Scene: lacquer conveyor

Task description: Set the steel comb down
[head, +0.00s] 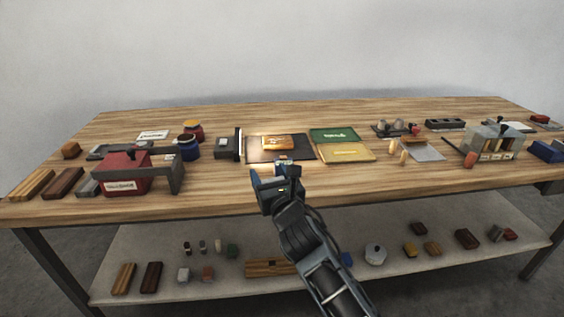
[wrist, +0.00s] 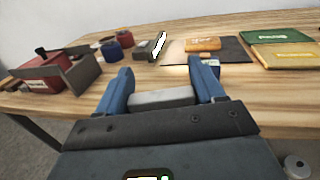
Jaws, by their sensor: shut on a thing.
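My gripper (head: 276,172) is above the front edge of the bench in the head view, with its fingers towards the dark mat. In the wrist view my gripper (wrist: 163,82) has its two blue fingers on either side of a light grey flat piece, which I take to be the steel comb (wrist: 162,97). Its teeth cannot be made out. In the head view the comb is too small or hidden by the gripper to tell. The wooden bench (head: 225,184) lies beyond and under the fingers.
Past the fingers, a dark mat (head: 296,154) bears an orange block (head: 277,142). A red box (head: 122,172) stands left; green (head: 334,135) and yellow (head: 346,152) panels lie right. Bare wood shows along the front of the bench. A lower shelf (head: 215,255) holds small blocks.

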